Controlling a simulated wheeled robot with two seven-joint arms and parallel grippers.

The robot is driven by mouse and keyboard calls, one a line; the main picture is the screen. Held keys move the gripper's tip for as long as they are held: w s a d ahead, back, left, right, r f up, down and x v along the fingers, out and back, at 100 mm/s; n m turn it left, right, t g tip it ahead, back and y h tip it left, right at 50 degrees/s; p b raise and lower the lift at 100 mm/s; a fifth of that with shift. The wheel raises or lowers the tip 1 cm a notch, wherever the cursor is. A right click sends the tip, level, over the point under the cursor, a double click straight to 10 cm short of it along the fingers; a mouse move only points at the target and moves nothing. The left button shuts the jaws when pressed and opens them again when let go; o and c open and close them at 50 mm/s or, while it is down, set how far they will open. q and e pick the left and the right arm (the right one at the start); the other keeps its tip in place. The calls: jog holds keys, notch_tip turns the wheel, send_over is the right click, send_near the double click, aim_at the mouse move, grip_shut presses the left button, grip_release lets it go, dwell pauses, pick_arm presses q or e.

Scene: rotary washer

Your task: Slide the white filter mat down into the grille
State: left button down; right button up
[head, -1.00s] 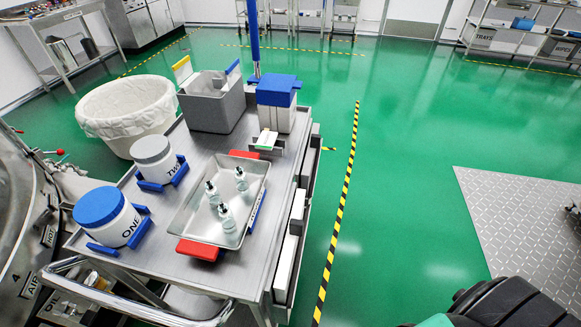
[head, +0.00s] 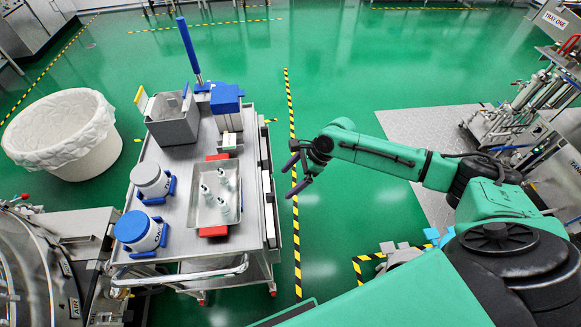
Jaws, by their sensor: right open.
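My right gripper (head: 293,176) is in the head view, open and empty, over the floor just right of the cart (head: 183,215). Its two dark fingers point left toward the cart and touch nothing. My left gripper is not in view. White flat panels (head: 267,190) stand on edge along the cart's right side; I cannot tell whether one is the filter mat. I cannot make out the grille for certain.
A steel tray (head: 206,213) with small bottles sits on the cart. White jars with blue holders (head: 140,231), a grey bin (head: 172,128) and a blue-topped box (head: 226,103) also stand there. A lined tub (head: 62,135) is at left. Green floor is clear beyond.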

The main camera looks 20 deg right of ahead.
aim_at(273, 194)
jog(key=b+x, duration=0.6)
jog(key=x, duration=0.1)
jog(key=shift+w+f+b, duration=0.15)
jog(key=shift+b, duration=0.25)
jog(key=shift+x, duration=1.5)
jog(key=shift+w, duration=0.1)
jog(key=shift+c, duration=0.3)
jog(key=shift+d, duration=0.1)
grip_shut()
